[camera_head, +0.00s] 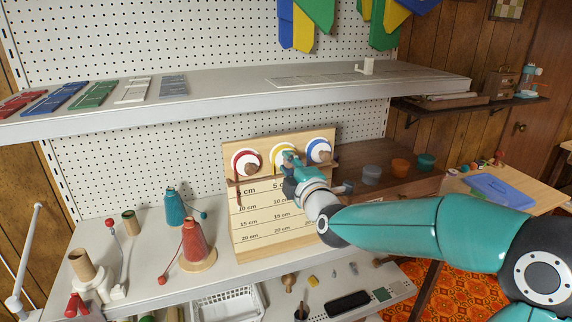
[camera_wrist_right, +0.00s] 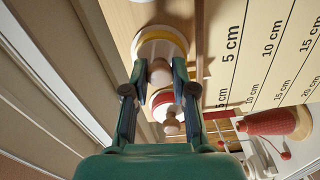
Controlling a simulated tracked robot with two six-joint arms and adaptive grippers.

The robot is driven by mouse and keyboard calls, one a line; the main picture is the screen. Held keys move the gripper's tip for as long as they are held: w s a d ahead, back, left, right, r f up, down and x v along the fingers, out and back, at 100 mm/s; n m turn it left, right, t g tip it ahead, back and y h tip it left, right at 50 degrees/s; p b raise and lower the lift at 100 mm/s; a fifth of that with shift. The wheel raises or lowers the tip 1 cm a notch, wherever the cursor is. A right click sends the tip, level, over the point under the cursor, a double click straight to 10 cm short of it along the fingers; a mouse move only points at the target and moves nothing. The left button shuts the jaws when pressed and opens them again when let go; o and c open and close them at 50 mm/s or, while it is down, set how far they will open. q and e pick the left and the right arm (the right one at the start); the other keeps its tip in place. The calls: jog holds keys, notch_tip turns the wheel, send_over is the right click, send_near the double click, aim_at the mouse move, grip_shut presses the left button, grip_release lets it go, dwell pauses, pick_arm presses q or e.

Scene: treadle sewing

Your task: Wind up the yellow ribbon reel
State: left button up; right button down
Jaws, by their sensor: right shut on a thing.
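The yellow ribbon reel (camera_head: 277,157) is the middle one of three reels on an upright wooden board (camera_head: 262,243) with centimetre marks. Its front is partly hidden by my right gripper (camera_head: 289,159). In the right wrist view, the reel shows as a white disc with a yellow band (camera_wrist_right: 158,40). Its pale wooden knob (camera_wrist_right: 160,72) sits between the fingertips of my right gripper (camera_wrist_right: 159,70), which is shut on it. No yellow ribbon is clearly seen hanging below the reel. My left gripper is not in view.
The red reel (camera_head: 246,161) and blue reel (camera_head: 319,149) flank the yellow one closely. A grey shelf (camera_head: 230,92) runs above the board. A red cone (camera_head: 194,242) and teal cone (camera_head: 175,208) stand on the bench at left. A white basket (camera_head: 228,303) is below.

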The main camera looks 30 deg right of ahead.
jog(key=shift+f, duration=0.4)
jog(key=c, duration=1.1)
grip_release()
jog(key=shift+o, duration=0.8)
jog(key=shift+r, duration=0.2)
jog(key=shift+r, duration=0.1)
jog(key=v, duration=1.2)
